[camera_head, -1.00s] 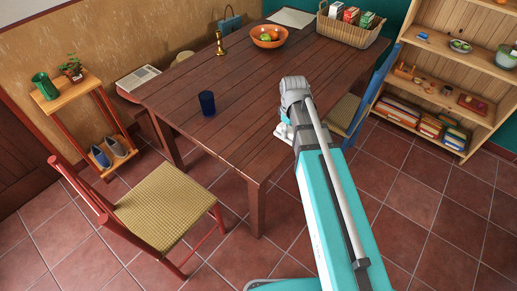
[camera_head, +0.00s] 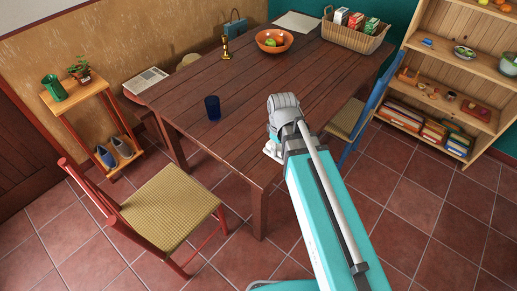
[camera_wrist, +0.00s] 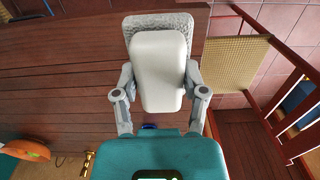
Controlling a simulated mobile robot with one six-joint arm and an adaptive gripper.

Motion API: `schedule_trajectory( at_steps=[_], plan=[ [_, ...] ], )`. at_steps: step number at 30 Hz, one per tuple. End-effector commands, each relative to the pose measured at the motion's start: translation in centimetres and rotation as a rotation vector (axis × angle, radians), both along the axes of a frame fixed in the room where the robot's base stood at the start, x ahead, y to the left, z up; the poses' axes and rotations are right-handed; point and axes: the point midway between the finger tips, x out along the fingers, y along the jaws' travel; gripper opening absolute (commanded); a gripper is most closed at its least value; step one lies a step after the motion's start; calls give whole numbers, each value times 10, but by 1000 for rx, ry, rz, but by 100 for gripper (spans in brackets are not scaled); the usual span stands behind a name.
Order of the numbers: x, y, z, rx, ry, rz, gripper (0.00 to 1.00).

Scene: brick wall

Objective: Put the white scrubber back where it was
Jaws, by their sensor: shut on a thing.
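The white scrubber (camera_wrist: 158,75) fills the upper middle of the wrist view, a smooth white block with a grey textured layer behind it. My gripper (camera_wrist: 158,88) is shut on it, with one finger at each side. The scrubber is above the brown wooden table (camera_wrist: 60,70); I cannot tell how high. In the head view my arm reaches over the right part of the same table (camera_head: 250,105), and its end hides most of the gripper and the scrubber.
On the table are a dark blue cup (camera_head: 212,107), an orange bowl with fruit (camera_head: 273,47), a brass candlestick (camera_head: 226,50) and a basket (camera_head: 350,36). A red chair (camera_head: 170,205) stands at the front left, a blue chair (camera_head: 347,118) at the right. The middle tabletop is clear.

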Motion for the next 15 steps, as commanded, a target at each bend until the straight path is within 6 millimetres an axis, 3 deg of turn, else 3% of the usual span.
schedule_trajectory(
  at_steps=[1, 5, 15],
  plan=[
    [-13, 4, 7, 0, 0, 4, 18],
    [-26, 12, 11, 0, 0, 10, 18],
    [-28, 15, 10, 0, 0, 9, 18]
  ],
)
